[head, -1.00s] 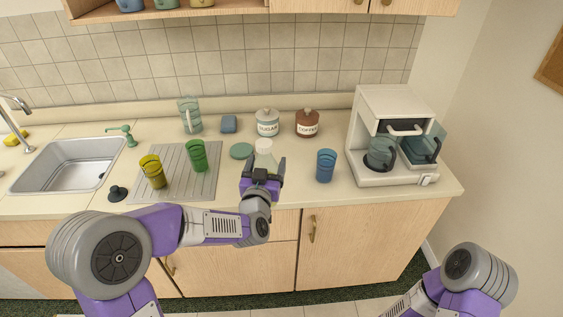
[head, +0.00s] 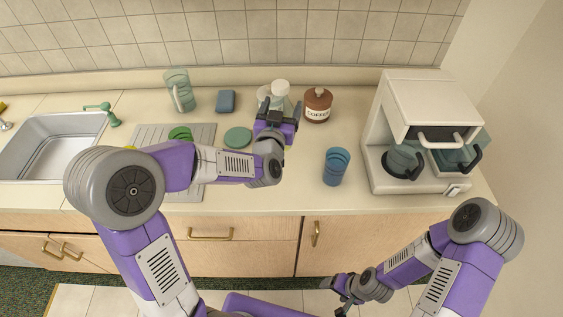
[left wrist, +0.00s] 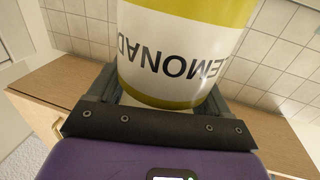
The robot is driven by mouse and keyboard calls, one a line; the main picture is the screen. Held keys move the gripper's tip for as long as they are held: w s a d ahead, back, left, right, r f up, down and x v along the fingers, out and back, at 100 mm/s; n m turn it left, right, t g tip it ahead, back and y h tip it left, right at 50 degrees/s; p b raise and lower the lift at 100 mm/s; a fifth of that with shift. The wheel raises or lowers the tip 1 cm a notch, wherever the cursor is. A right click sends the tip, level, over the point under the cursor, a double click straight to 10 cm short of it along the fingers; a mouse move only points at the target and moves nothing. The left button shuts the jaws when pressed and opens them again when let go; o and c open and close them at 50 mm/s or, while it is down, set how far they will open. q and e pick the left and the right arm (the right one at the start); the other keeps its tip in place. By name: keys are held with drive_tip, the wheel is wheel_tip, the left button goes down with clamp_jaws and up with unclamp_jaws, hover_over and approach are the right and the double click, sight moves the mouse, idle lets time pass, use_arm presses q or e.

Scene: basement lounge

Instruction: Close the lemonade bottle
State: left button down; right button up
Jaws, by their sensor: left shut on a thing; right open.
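The lemonade bottle (head: 281,88) shows a pale top in the head view. In the left wrist view its label, read upside down, is white with dark letters between yellow bands (left wrist: 175,55). My left gripper (head: 277,116) is shut on the bottle, with a finger on either side (left wrist: 165,95). The gripper and arm hide its lower part in the head view, and I cannot tell whether the top is a cap or an open neck. My right gripper (head: 345,292) is open and empty, low in front of the cabinets.
The sugar jar (head: 263,93) is partly hidden behind the bottle, with the coffee jar (head: 317,105) to the right. A blue cup (head: 335,167) and coffee maker (head: 416,150) stand further right. A green disc (head: 238,137) lies left of the gripper; my arm covers much of the drying mat (head: 200,135).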

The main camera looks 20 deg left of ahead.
use_arm(q)
drive_tip(key=shift+w+f+b, duration=0.1)
drive_tip(key=shift+f+b, duration=0.7)
drive_tip(key=shift+f, duration=2.4)
drive_tip(key=shift+f+b, duration=0.45)
drive_tip(key=shift+f, duration=1.35)
drive_tip(key=shift+f, duration=0.1)
unclamp_jaws()
